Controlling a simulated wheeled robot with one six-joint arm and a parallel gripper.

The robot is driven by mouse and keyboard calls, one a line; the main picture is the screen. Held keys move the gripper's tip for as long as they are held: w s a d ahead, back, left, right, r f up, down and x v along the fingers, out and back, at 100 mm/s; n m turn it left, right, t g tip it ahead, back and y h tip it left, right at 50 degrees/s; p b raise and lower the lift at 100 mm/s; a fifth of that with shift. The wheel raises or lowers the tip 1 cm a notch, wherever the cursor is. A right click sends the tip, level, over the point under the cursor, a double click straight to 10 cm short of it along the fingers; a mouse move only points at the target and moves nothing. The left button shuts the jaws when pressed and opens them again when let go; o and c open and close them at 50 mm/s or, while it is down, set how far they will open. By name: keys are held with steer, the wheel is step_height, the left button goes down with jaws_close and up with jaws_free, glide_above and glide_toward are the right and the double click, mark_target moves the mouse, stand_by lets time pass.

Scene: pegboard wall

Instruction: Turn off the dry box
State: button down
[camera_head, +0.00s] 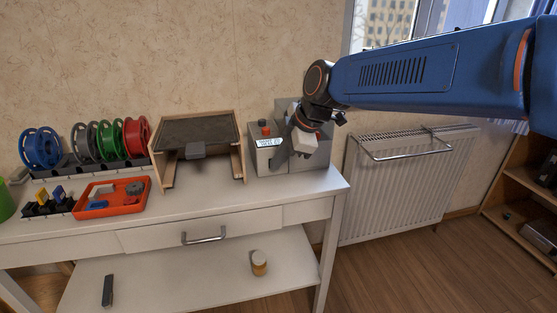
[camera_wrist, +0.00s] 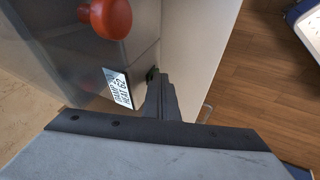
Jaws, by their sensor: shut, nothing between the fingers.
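The dry box appears to be the grey metal box (camera_head: 262,163) at the right end of the white table. My gripper (camera_head: 281,160) is shut and empty in front of the box.
A wooden-sided open unit (camera_head: 240,165) stands left of the box, then an orange tray (camera_head: 112,208) and a rack with several spools (camera_head: 137,135). A white radiator (camera_head: 395,195) is on the wall at the right. The table front before the box is clear.

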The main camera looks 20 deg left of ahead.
steer(key=shift+f+t+y, duration=0.35)
steer(key=shift+t+y, duration=0.25)
steer(key=shift+t, duration=0.3)
steer(key=shift+s+d+f, duration=0.1)
steer(key=shift+f, duration=0.1)
steer(key=shift+r, duration=0.15)
